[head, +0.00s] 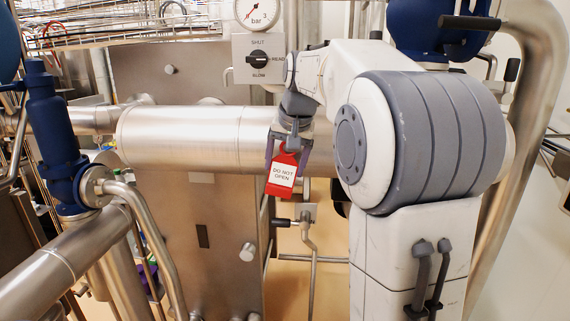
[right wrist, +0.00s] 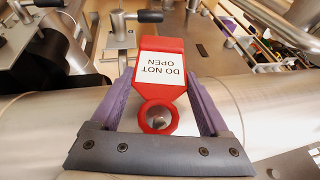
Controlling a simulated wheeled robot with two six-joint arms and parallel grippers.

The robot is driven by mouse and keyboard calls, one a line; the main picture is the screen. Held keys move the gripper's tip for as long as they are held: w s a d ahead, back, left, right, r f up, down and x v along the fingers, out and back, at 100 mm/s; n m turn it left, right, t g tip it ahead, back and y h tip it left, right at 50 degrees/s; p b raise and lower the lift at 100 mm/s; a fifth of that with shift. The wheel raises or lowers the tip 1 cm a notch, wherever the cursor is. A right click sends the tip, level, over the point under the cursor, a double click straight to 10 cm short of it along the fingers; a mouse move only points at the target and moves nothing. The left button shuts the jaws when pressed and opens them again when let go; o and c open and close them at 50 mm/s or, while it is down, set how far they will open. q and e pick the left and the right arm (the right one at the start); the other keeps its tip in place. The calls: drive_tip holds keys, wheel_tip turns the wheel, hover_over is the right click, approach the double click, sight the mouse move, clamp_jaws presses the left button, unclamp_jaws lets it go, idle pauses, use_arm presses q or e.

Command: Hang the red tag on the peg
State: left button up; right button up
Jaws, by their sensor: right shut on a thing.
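The red tag (head: 281,175) has a white label reading "DO NOT OPEN" and a ring at its top end. My right gripper (head: 286,150) is shut on it, in front of the thick horizontal steel pipe. The tag hangs slightly tilted below the fingers in the head view. In the right wrist view the tag (right wrist: 161,52) lies between the purple fingers, its ring nearest the palm. A small rounded grey shape shows through the ring. Short metal stubs stick out of the steel panel, one low (head: 248,252) and one high (head: 170,69); I cannot tell which is the peg. My left gripper is out of view.
The steel pipe (head: 180,138) runs behind the tag. A control box with a black knob (head: 258,60) and a pressure gauge (head: 257,12) stand above. A black-handled valve (head: 283,222) is below. A blue valve (head: 55,130) and pipes fill the left side.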

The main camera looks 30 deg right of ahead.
drive_tip(key=o, duration=1.3)
drive_tip(key=shift+o, duration=0.2)
drive_tip(key=shift+r, duration=0.1)
drive_tip(key=shift+s+r, duration=0.15)
drive_tip(key=shift+r, duration=0.15)
drive_tip(key=d+b+v, duration=0.1)
drive_tip(key=b+v, duration=0.1)
drive_tip(key=v, duration=0.8)
drive_tip(key=s+a+f+n+g+y+b, duration=0.3)
drive_tip(key=a+f+n+b, duration=0.5)
drive_tip(key=a+f, duration=1.5)
drive_tip(key=s+a+f+n+b, duration=0.2)
drive_tip(key=s+f+b, duration=0.1)
drive_tip(key=s+f, duration=0.4)
drive_tip(key=s+a+f+n+g+b, duration=0.1)
drive_tip(key=s+a+f+n+b, duration=0.1)
drive_tip(key=s+f, duration=0.5)
drive_tip(key=s+a+f+n+g+h+b, duration=0.1)
drive_tip(key=s+f+n+b, duration=0.2)
drive_tip(key=s+f, duration=0.4)
wheel_tip(320, 180, down, 6)
drive_tip(key=shift+a+r+b, duration=0.15)
drive_tip(key=shift+a+b, duration=0.25)
drive_tip(key=shift+b, duration=0.35)
